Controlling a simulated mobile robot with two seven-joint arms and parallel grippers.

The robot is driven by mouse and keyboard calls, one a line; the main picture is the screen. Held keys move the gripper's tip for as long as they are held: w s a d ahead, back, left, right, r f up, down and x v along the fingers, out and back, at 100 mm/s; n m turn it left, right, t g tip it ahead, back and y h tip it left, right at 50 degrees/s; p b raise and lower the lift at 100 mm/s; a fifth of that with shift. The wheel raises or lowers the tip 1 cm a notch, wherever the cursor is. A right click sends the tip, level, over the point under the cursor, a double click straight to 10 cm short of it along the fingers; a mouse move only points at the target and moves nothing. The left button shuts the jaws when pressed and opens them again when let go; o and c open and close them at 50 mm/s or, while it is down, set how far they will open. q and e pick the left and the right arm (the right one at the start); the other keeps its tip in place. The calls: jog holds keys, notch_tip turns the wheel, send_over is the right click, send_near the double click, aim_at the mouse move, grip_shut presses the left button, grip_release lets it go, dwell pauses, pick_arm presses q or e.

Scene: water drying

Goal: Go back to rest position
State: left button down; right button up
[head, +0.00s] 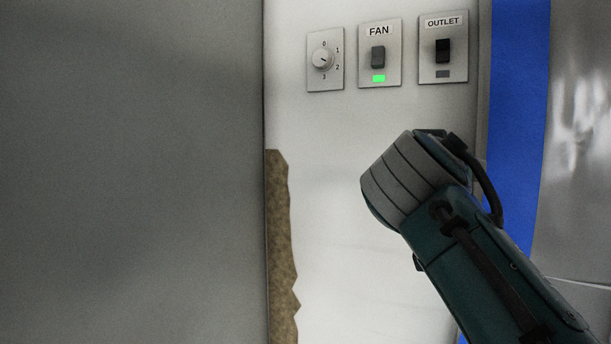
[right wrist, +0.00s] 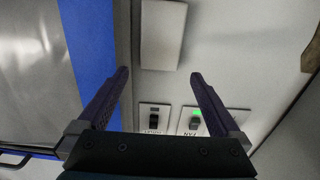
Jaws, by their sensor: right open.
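My right arm reaches in from the lower right of the head view, its rounded wrist in front of the white wall below the switches. Its gripper is hidden there. In the right wrist view my right gripper (right wrist: 160,75) is open and empty, its two dark fingers spread in front of the wall. The FAN switch (head: 378,56) has a lit green lamp; it also shows in the right wrist view (right wrist: 195,124), upside down between the fingers. The OUTLET switch (head: 443,50) has an unlit grey lamp. My left gripper is not in view.
A dial (head: 323,58) marked 0 to 3 is left of the FAN switch. A blue strip (head: 518,100) and a shiny metal surface (head: 582,190) stand at right. A large grey panel (head: 130,170) fills the left. A blank pale plate (right wrist: 162,35) is on the wall.

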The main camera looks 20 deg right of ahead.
jog(key=s+a+f+n+g+y, duration=0.1)
jog(key=s+f+n+g+y, duration=0.15)
jog(key=s+f, duration=0.4)
jog(key=s+a+f+n+g+y, duration=0.1)
jog(key=s+f+n+y, duration=0.2)
jog(key=f, duration=0.7)
jog(key=s+a+f+n+g+y, duration=0.2)
jog(key=s+a+f+n+y, duration=0.25)
jog(key=s, duration=0.45)
jog(key=s+a+f+n+g+y, duration=0.1)
jog(key=s+a+f+g+y, duration=0.2)
jog(key=s+a+f, duration=0.5)
jog(key=w+p+v, duration=0.2)
jog(key=p+v, duration=0.9)
jog(key=w+r+p+v, duration=0.1)
jog(key=w+p+v, duration=0.2)
jog(key=p+v, duration=0.8)
jog(key=w+r+p+v, duration=0.1)
jog(key=w+p+v, duration=0.1)
jog(key=p+v, duration=0.9)
notch_tip(320, 180, up, 3)
jog(key=shift+d+f+n, duration=0.2)
jog(key=shift+d+n, duration=0.1)
jog(key=shift+d, duration=0.15)
